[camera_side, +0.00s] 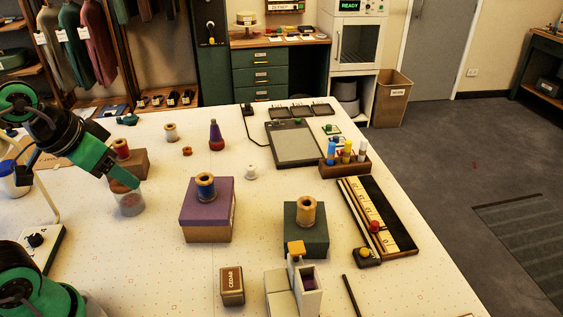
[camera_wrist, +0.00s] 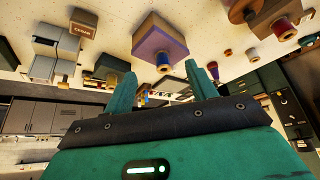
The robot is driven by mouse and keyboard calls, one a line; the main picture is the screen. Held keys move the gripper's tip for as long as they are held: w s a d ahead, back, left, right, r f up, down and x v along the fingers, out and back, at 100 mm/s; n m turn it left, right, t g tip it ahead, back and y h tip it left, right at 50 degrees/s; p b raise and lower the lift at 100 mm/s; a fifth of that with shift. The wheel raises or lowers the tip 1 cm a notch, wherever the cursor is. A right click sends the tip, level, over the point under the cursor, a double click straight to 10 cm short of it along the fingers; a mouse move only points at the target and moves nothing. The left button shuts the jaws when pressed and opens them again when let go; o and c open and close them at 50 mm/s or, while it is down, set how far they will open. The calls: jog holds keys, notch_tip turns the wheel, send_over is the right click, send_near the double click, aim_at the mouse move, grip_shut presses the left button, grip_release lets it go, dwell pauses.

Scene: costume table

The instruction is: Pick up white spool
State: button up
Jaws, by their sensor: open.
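A small white spool (camera_side: 251,171) stands upright on the pale table, behind and right of the purple box. I cannot make it out surely in the wrist view. My gripper (camera_side: 123,160) is at the left, raised over the table, left of the white spool and well apart from it. Its two green fingers are spread with nothing between them. They also show in the wrist view (camera_wrist: 163,75), where the scene appears upside down.
A purple box (camera_side: 207,212) bears a blue spool (camera_side: 205,185). A dark green box (camera_side: 304,232) bears a tan spool (camera_side: 306,208). A clear jar (camera_side: 130,204) is below my gripper. A red-and-purple cone (camera_side: 216,136) stands behind the white spool. Bare table surrounds the spool.

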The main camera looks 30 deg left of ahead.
jog(key=shift+o, duration=0.3)
jog(key=w, duration=0.1)
jog(key=n+g, duration=0.5)
jog(key=n, duration=0.2)
send_over(251, 166)
jog(key=f, duration=1.5)
jog(key=shift+s+d, duration=0.1)
jog(key=shift+s, duration=0.25)
jog(key=shift+w+f+n+g, duration=0.25)
jog(key=shift+f+n+g, duration=0.05)
jog(key=shift+f, duration=4.2)
